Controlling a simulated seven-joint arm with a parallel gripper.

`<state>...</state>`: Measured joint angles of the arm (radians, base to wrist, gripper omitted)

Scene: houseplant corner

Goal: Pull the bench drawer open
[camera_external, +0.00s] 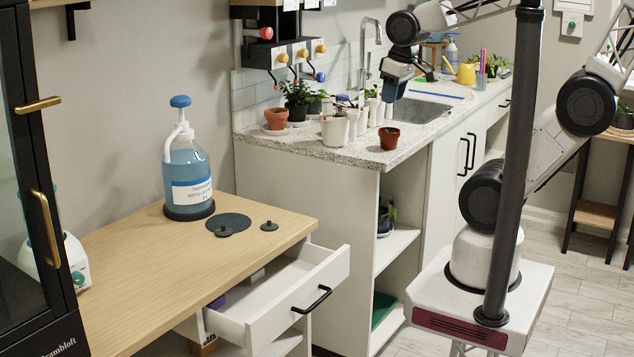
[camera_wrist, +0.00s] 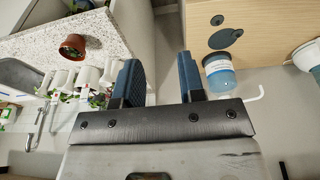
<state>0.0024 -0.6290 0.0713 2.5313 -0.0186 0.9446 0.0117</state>
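The bench (camera_external: 140,260) has a light wooden top and stands at the left in the external view. Its white drawer (camera_external: 300,290) is pulled out from under the top, and part of its inside shows. The drawer's black bar handle (camera_external: 312,299) is on its front, with nothing touching it. My gripper (camera_external: 396,90) is high over the potting counter, well above and right of the drawer. In the wrist view my gripper (camera_wrist: 160,76) has its two blue fingers apart with nothing between them. I cannot make out the drawer in the wrist view.
A blue pump bottle (camera_external: 190,175), a dark disc (camera_external: 229,222) and small dark knobbed pieces stand on the bench. A terracotta pot (camera_external: 389,138) and several white pots stand on the speckled counter (camera_external: 350,157). A black post (camera_external: 515,160) rises at the right. The floor before the drawer is clear.

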